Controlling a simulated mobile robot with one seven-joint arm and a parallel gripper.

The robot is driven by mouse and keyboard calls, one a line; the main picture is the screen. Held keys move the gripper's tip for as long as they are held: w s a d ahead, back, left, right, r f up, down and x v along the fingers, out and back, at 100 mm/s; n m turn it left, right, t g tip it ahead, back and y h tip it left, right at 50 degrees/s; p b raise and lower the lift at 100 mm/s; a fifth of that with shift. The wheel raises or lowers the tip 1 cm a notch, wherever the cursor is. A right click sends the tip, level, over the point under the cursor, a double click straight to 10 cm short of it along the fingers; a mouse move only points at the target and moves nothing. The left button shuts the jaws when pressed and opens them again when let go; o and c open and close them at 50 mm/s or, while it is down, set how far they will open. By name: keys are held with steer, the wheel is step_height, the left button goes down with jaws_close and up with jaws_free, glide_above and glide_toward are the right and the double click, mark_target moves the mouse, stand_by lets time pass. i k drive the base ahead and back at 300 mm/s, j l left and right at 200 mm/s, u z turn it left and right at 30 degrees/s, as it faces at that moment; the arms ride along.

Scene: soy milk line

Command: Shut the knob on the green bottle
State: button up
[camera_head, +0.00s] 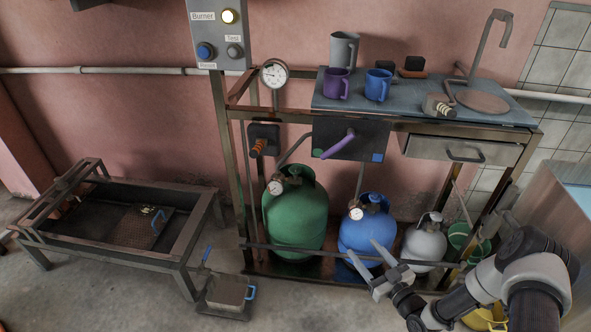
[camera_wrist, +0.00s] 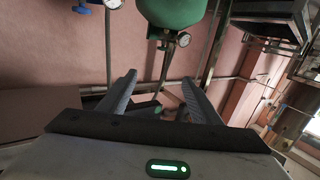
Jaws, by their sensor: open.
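The green bottle (camera_head: 296,225) stands on the rack's low shelf, left of a blue bottle (camera_head: 366,232). A small gauge (camera_head: 275,188) and a dark valve with its knob sit at its top; the knob's setting is too small to read. My gripper (camera_head: 360,247) is open and empty, in front of the blue bottle and right of the green one, touching neither as far as I can tell. The wrist view is upside down: the green bottle (camera_wrist: 172,10) hangs at the top with its gauge (camera_wrist: 183,39), beyond my gripper's fingertips (camera_wrist: 159,80).
A grey bottle (camera_head: 425,245) stands right of the blue one. A thin rail crosses before the bottles. Above are a purple lever (camera_head: 338,145), a drawer (camera_head: 460,151) and a worktop with mugs. A low metal frame (camera_head: 186,255) and a pot (camera_head: 227,292) stand left.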

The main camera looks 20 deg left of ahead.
mark_target(294, 170)
steer(key=i+j, duration=0.2)
steer(key=j, duration=0.15)
steer(key=i+j, duration=0.25)
steer(key=j, duration=0.15)
steer(key=i+j, duration=0.2)
steer(key=j, duration=0.15)
